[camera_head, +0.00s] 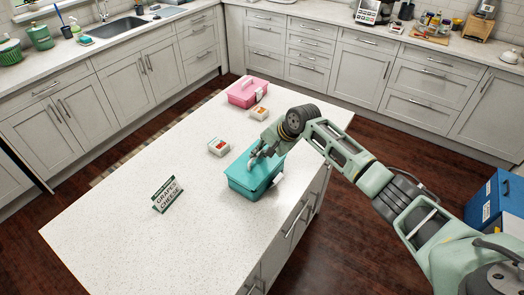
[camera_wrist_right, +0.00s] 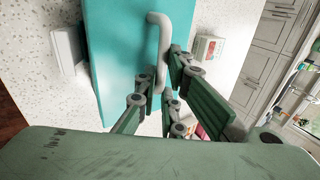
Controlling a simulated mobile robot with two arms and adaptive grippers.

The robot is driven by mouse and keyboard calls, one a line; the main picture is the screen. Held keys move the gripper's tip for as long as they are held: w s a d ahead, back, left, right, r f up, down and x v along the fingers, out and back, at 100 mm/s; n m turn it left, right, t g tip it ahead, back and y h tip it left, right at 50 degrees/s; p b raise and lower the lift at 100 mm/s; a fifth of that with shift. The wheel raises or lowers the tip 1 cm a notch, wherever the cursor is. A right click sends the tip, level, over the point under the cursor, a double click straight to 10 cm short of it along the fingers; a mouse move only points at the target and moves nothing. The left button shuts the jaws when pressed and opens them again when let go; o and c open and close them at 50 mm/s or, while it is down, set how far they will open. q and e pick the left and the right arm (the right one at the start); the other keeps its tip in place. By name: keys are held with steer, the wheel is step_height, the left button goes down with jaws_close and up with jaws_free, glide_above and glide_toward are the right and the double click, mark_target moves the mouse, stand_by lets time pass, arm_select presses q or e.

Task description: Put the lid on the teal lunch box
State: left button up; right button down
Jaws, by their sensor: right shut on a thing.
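The teal lunch box (camera_head: 250,187) stands near the right edge of the white island. Its teal lid (camera_head: 239,171) is over the top of the box; I cannot tell whether it is fully seated. My right gripper (camera_head: 265,151) is over the lid. In the right wrist view the lid (camera_wrist_right: 115,55) fills the upper middle, with a pale handle (camera_wrist_right: 157,50) across it. The fingers (camera_wrist_right: 168,85) are shut on this handle. The inside of the box is hidden. My left gripper is not in view.
A pink lunch box (camera_head: 243,97) stands at the far end of the island (camera_head: 130,220). Small white containers with red (camera_head: 218,149) and orange (camera_head: 259,114) contents stand nearby. A "GRAPES CHEESE" sign (camera_head: 167,195) is to the left. The near left of the island is clear.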

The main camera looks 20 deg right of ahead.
steer(key=shift+p, duration=0.35)
steer(key=shift+f+b, duration=0.6)
steer(key=shift+f, duration=0.55)
steer(key=c, duration=1.8)
jaws_free()
steer(key=shift+s+d+r, duration=0.1)
steer(key=shift+r, duration=0.15)
steer(key=v, duration=1.1)
steer(key=shift+r, duration=0.25)
steer(key=shift+s, duration=0.1)
